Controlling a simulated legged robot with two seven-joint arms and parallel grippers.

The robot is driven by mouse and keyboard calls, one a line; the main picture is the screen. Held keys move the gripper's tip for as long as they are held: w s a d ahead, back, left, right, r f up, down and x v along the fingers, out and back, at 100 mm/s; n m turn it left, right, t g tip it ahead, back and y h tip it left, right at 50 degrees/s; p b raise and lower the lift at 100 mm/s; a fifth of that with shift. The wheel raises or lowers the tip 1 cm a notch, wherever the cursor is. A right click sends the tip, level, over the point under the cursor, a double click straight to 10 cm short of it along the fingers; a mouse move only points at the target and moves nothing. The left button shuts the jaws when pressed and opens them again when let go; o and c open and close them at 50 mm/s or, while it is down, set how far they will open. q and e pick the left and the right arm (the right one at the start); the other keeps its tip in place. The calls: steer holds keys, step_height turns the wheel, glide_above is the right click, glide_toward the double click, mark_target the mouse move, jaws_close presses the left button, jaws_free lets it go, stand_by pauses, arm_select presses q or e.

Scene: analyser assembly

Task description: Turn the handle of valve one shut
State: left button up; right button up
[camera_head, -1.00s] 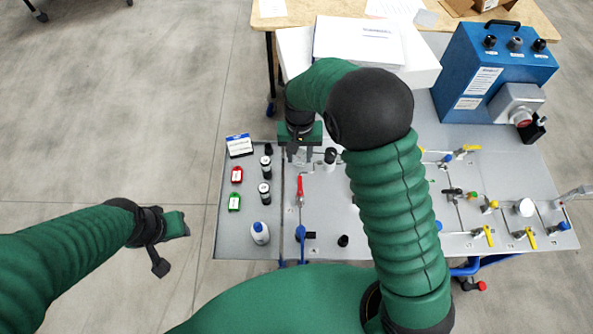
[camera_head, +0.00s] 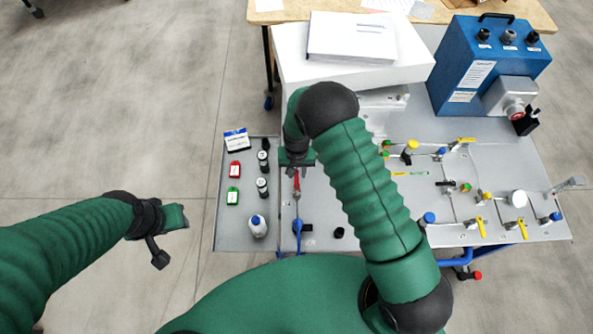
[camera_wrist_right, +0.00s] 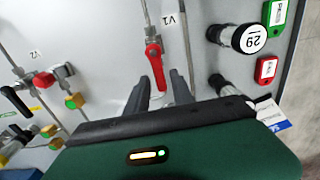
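Valve one has a red handle (camera_head: 297,184) on a thin metal pipe at the left of the grey panel. In the right wrist view the same red handle (camera_wrist_right: 155,64) points down the picture toward my gripper, beside a label reading V1 (camera_wrist_right: 168,19). My right gripper (camera_head: 295,168) is over the handle's far end. In the wrist view my right gripper (camera_wrist_right: 161,80) is open, with one finger on each side of the handle's end; contact is not clear. My left gripper (camera_head: 180,217) is off to the left, clear of the panel; its fingers are not clear.
Yellow-handled valves and a blue box (camera_head: 470,70) are at the right.

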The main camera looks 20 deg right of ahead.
steer(key=shift+w+d, duration=0.1)
steer(key=c, duration=0.5)
jaws_close()
